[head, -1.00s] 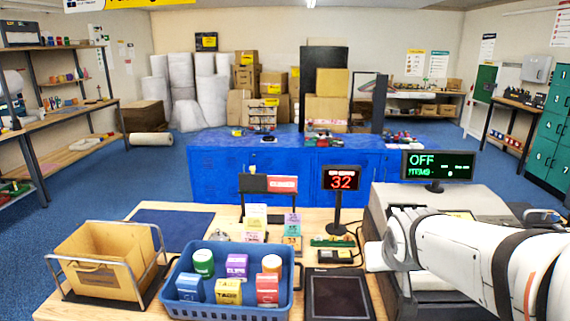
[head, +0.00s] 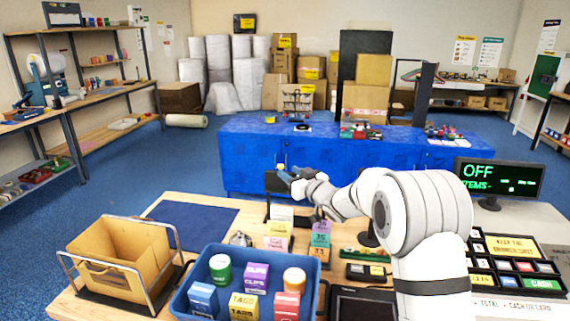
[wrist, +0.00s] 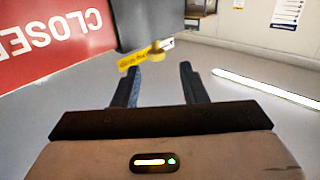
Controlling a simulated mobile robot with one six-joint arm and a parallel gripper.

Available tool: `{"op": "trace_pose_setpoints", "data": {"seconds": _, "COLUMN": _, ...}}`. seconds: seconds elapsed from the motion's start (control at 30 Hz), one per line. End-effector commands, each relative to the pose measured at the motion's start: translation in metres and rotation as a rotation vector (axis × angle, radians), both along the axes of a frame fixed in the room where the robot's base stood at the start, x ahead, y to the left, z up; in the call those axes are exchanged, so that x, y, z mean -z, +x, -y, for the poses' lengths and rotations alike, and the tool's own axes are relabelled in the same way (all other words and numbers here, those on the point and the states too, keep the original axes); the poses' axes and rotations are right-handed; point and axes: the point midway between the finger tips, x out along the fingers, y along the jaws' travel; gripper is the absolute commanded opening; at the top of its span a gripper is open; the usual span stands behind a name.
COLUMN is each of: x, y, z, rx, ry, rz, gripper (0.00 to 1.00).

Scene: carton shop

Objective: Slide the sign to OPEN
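The sign stands at the back of the counter in the head view, its dark panel (head: 277,184) partly hidden behind my gripper (head: 290,174). In the wrist view its red panel (wrist: 50,38) reads CLOSED, upside down, at upper left. A small tan knob (wrist: 157,46) shows beyond my fingertips, roughly in line with the gap between them. My gripper (wrist: 162,70) is open, its two dark fingers apart with nothing between them. I cannot tell how near the knob is to the fingertips.
A blue basket (head: 180,303) of small boxes and jars and a wire-framed tan bin (head: 165,262) stand at the front. Stacked coloured blocks (head: 320,240) stand below my arm. A register display (head: 500,180) reading OFF is at right. A blue mat (head: 190,222) lies clear at left.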

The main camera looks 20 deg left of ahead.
Motion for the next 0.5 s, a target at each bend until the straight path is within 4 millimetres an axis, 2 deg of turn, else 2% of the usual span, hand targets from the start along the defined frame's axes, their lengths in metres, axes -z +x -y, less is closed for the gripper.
{"op": "trace_pose_setpoints", "data": {"seconds": 0.3, "x": -0.002, "y": 0.036, "z": -0.03, "rx": 0.012, "ry": -0.001, "rz": -0.001, "gripper": 0.39}}
{"op": "trace_pose_setpoints", "data": {"seconds": 0.5, "x": -0.001, "y": 0.048, "z": -0.04, "rx": 0.016, "ry": -0.001, "rz": -0.001, "gripper": 0.39}}
